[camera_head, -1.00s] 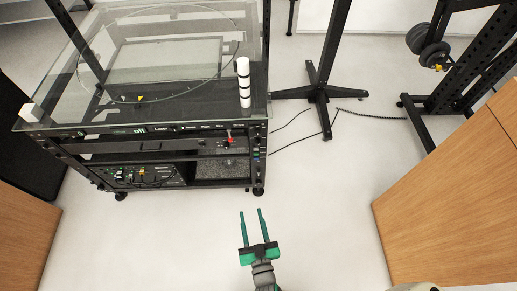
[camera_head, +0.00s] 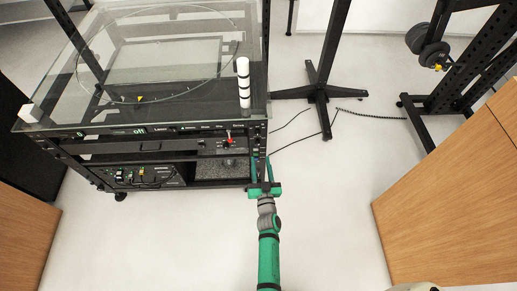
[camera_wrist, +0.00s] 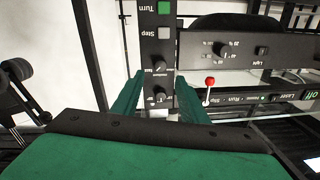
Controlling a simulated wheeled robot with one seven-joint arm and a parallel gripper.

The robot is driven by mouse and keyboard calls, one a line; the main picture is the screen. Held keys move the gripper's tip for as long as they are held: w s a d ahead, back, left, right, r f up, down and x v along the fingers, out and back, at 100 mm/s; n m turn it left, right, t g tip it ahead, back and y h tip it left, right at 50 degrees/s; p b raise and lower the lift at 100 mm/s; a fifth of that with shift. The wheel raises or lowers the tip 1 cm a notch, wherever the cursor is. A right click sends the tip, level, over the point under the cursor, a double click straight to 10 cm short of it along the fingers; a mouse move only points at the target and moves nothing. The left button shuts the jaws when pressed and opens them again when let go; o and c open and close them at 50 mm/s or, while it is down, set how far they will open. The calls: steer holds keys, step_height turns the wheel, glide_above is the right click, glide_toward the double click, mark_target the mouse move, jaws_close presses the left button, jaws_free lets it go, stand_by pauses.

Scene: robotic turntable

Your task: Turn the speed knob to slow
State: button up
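In the wrist view a narrow dark control panel (camera_wrist: 148,50) carries two small dark knobs, an upper knob (camera_wrist: 160,67) and a lower knob (camera_wrist: 159,97). Small lettering beside the upper knob seems to include "fast"; the rest is too small to read surely, and I cannot tell either knob's setting. My gripper (camera_wrist: 160,76) is open, its green fingers apart on either side of the panel's knob area. I cannot tell whether they touch a knob. In the head view my gripper (camera_head: 260,160) is at the right front post of the turntable rack.
On the panel are a green Turn button (camera_wrist: 163,8) and a Step button (camera_wrist: 163,33). A red-tipped lever (camera_wrist: 210,82) stands close right of the fingers. The glass top (camera_head: 160,60) overhangs the rack. Open floor (camera_head: 330,210) lies to the right.

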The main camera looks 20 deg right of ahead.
mark_target(258, 145)
steer(key=x, duration=0.7)
steer(key=shift+w, duration=0.25)
steer(key=shift+c, duration=0.6)
jaws_close()
